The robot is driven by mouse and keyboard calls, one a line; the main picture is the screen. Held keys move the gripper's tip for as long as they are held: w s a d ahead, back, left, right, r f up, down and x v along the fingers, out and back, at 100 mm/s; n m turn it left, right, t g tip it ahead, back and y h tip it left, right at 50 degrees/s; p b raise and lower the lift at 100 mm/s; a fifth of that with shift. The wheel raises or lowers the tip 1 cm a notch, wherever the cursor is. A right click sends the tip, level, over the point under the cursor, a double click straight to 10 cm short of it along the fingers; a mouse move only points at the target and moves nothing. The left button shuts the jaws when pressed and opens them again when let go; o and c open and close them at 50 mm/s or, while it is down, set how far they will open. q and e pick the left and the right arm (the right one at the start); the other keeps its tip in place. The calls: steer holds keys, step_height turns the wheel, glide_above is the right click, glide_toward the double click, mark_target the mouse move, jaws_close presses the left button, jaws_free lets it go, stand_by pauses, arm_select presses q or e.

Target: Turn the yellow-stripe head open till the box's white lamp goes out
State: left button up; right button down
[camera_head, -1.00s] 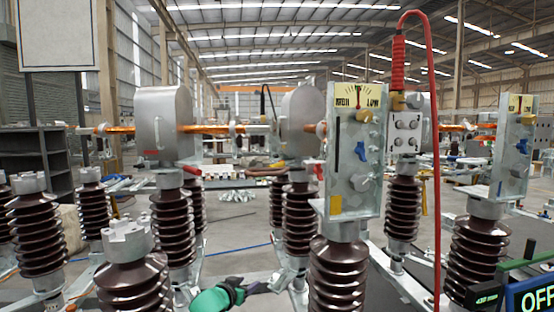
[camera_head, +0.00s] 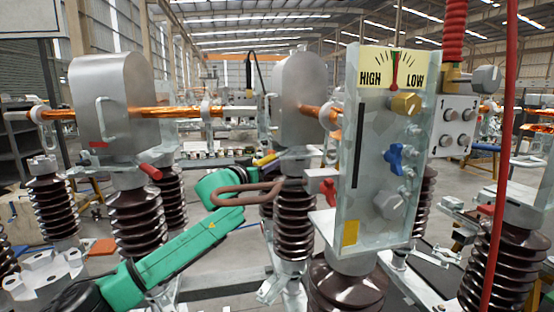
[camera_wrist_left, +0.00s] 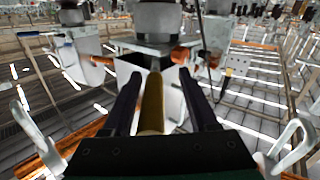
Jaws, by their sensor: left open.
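The middle silver head (camera_head: 298,90) stands on a brown ribbed insulator, with a yellow lever (camera_head: 264,159) low on its left. My left gripper (camera_head: 262,160) is at this lever, small and partly hidden by my green arm. In the left wrist view the two dark fingers (camera_wrist_left: 155,100) are apart, with the yellow lever (camera_wrist_left: 152,105) between them; I cannot tell whether they touch it. A grey box (camera_head: 457,125) with several round lamps or buttons is at the right; I cannot tell which are lit. My right gripper is not in view.
A clear panel (camera_head: 385,150) with a HIGH/LOW dial and coloured knobs stands close, right of the middle head. The left head (camera_head: 112,95) has a red lever (camera_head: 150,172). A brown loop (camera_head: 245,190) crosses before my arm. A red cable (camera_head: 498,190) hangs at the right.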

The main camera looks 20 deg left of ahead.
arm_select(q)
steer(key=shift+w+d+r, duration=0.1)
steer(key=shift+w+r, duration=0.05)
steer(key=shift+w, duration=0.05)
steer(key=shift+s+d+r, duration=0.15)
steer(key=shift+s+r, duration=0.05)
steer(key=shift+r, duration=0.05)
steer(key=shift+s+d+r, duration=0.2)
steer(key=shift+s+r, duration=0.15)
steer(key=shift+s, duration=0.45)
steer(key=c, duration=0.4)
steer(key=shift+a, duration=0.15)
jaws_close()
steer(key=shift+f, duration=0.1)
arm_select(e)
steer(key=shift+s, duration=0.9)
arm_select(q)
steer(key=shift+f, duration=0.1)
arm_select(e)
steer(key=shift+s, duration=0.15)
